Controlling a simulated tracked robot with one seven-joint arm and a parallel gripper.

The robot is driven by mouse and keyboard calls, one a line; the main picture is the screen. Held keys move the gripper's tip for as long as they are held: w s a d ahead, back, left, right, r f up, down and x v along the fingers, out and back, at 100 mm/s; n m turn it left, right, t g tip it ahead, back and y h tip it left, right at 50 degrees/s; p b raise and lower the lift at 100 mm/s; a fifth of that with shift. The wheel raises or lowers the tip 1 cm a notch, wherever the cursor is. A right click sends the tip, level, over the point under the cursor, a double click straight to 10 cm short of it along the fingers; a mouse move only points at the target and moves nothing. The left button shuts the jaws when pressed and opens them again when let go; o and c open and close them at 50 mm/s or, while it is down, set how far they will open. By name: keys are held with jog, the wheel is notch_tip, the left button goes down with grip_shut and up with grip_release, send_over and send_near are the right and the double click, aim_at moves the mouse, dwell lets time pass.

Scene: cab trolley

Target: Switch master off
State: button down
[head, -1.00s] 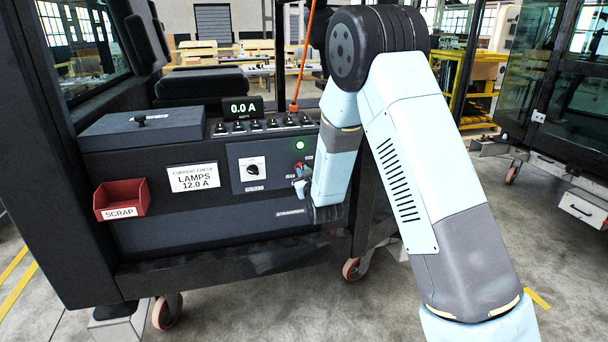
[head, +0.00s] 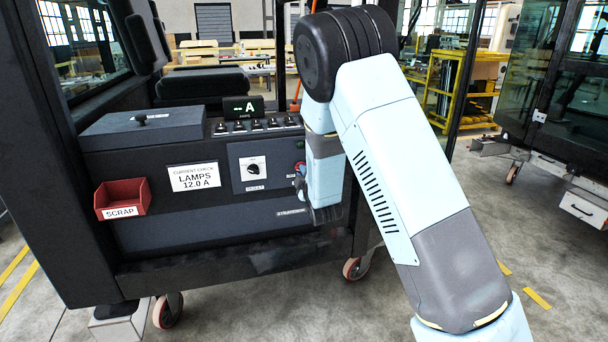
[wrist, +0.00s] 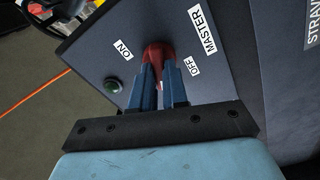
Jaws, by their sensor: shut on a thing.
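The red master switch knob (wrist: 155,53) stands on a dark panel in the wrist view, with an ON label (wrist: 122,51) to its left, an OFF label (wrist: 194,65) to its right and MASTER (wrist: 202,30) beyond. My gripper (wrist: 159,72) has its two blue fingers closed around the knob, hiding part of it. Its exact pointing angle is hard to tell. The green lamp (wrist: 113,85) beside ON looks dark.
The console carries a selector knob (head: 253,170), a row of toggle switches (head: 256,125), a display (head: 243,107) showing an A without clear digits, a lamps card (head: 193,176) and a red scrap bin (head: 122,198). An orange cable (wrist: 35,94) hangs beyond the panel.

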jog(key=shift+s+a+f+n, duration=0.1)
jog(key=shift+f+n, duration=0.05)
jog(key=shift+n, duration=0.95)
jog(key=shift+a+f+n, duration=0.1)
jog(key=shift+n, duration=1)
jog(key=c, duration=1.4)
grip_release()
jog(key=shift+o, duration=1.3)
jog(key=shift+d+r, duration=0.1)
jog(key=v, duration=1.3)
jog(key=shift+s, duration=0.3)
jog(key=shift+d, duration=0.1)
